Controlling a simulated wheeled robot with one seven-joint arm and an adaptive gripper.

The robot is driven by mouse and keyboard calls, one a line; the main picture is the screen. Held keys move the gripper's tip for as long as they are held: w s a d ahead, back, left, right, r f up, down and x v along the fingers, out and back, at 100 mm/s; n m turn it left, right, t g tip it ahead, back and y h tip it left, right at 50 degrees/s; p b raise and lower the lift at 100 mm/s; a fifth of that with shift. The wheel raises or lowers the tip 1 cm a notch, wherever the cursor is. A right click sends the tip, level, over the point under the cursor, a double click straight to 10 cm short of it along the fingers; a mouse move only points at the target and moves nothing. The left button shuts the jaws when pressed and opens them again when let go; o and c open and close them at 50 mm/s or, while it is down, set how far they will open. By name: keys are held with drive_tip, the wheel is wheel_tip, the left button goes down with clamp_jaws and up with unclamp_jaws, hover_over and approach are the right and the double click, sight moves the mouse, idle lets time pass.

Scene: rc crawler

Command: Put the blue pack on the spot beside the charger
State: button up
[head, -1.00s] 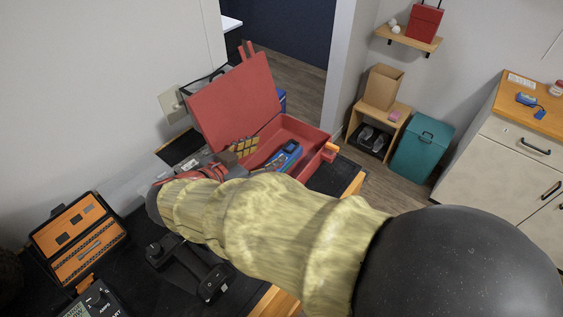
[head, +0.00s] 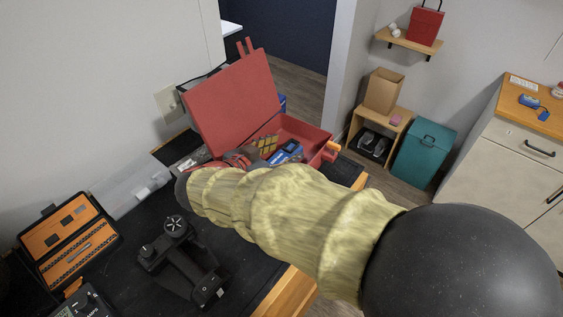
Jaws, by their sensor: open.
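A small blue block with a blue lead, which looks like a pack (head: 528,100), lies on the wooden cabinet top at the far right. Another blue item (head: 288,152) lies in the red toolbox; I cannot tell whether it is a pack. A dark device with a display and knob, perhaps the charger (head: 84,304), is cut off at the lower left. I cannot make out the spot beside it. My arm in its yellow sleeve reaches across the bench toward the left.
The open red toolbox (head: 238,98) stands at the back of the bench. An orange-lined case (head: 68,241) lies open at left. A black device with knobs (head: 172,258) stands between it and my arm. Dark bench mat (head: 245,255) is bare near the front edge.

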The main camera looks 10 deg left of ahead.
drive_tip(key=shift+c, duration=0.9)
clamp_jaws()
drive_tip(key=shift+r, duration=0.1)
